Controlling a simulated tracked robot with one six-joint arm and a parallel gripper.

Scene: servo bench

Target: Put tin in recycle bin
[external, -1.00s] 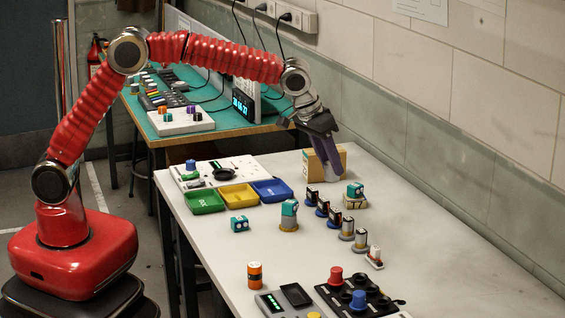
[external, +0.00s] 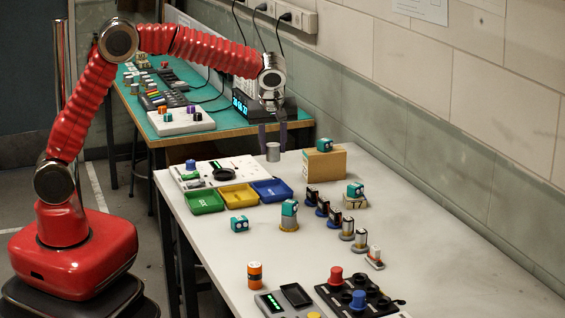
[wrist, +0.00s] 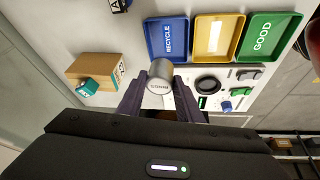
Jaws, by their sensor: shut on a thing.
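My gripper (external: 272,142) points down over the far end of the white bench, its two dark fingers shut on a small silver tin (external: 273,152). In the wrist view the tin (wrist: 160,72) sits between the fingertips, just beside the blue bin. It appears held above the bench. The blue recycle bin (external: 287,196) lies nearer the camera than the tin, and its RECYCLE label is readable in the wrist view (wrist: 152,40). The part of the bin seen looks empty.
Yellow (external: 229,205) and green (external: 190,207) bins stand left of the blue one. A white control panel (external: 183,174) lies behind them. A cardboard box (external: 335,164) with a teal servo on top stands right of my gripper. Several servos and an orange cylinder (external: 255,283) occupy the nearer bench.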

